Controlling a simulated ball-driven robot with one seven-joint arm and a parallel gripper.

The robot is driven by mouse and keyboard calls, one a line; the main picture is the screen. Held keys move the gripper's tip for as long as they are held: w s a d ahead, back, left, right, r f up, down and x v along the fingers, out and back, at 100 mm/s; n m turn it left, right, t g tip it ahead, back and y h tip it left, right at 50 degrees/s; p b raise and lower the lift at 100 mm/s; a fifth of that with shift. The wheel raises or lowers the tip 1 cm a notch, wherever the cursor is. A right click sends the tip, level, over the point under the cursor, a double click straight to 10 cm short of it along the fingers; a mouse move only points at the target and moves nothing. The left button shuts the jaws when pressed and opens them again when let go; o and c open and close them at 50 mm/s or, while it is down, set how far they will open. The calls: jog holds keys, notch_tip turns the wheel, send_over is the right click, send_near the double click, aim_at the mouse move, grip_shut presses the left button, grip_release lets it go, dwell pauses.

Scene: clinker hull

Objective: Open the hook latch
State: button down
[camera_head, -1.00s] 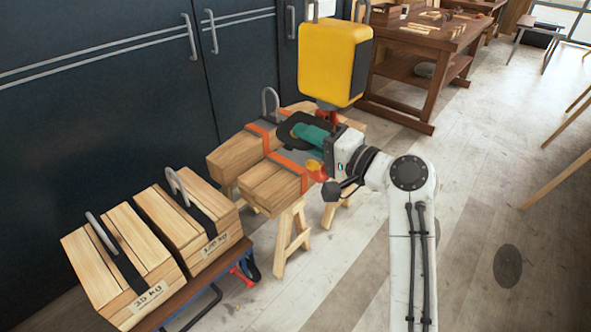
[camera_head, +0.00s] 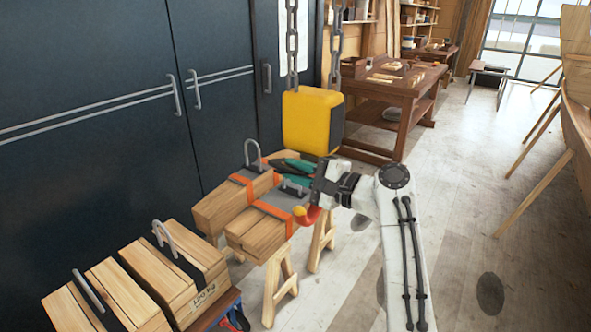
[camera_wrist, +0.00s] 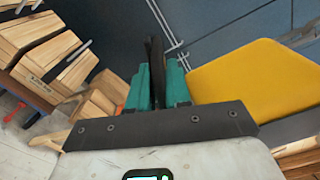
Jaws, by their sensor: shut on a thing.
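The yellow hoist block (camera_head: 309,120) hangs from chains, with its red hook (camera_head: 313,215) below it. The hook's lower curve and a small yellow-orange part (camera_head: 299,211) show beside my wrist; the rest of the hook and its latch are largely hidden by my gripper. My gripper (camera_head: 290,170) is just under the block, its teal fingers pointing left. In the wrist view, the fingers are closed around a narrow dark piece (camera_wrist: 155,60). I cannot tell for sure whether this is the latch. The yellow block (camera_wrist: 255,75) is close on the right there.
Wooden weights with orange straps and metal loops (camera_head: 235,205) rest on a trestle (camera_head: 281,285) below my gripper. More wooden weights (camera_head: 175,270) stand on a cart at the lower left. Dark cabinets (camera_head: 100,120) line the left; a workbench (camera_head: 400,90) stands behind. Floor at right is clear.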

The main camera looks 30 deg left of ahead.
jog(key=shift+w+r, duration=0.1)
jog(key=shift+r, duration=0.2)
jog(key=c, duration=1.3)
grip_release()
jog(key=shift+d, duration=0.1)
jog(key=shift+c, duration=0.2)
jog(key=shift+o, duration=0.6)
jog(key=shift+f, duration=0.15)
jog(key=d+b, duration=0.2)
jog(key=d, duration=0.8)
jog(key=shift+s+d, duration=0.35)
jog(key=shift+s, duration=0.1)
jog(key=shift+f, duration=0.1)
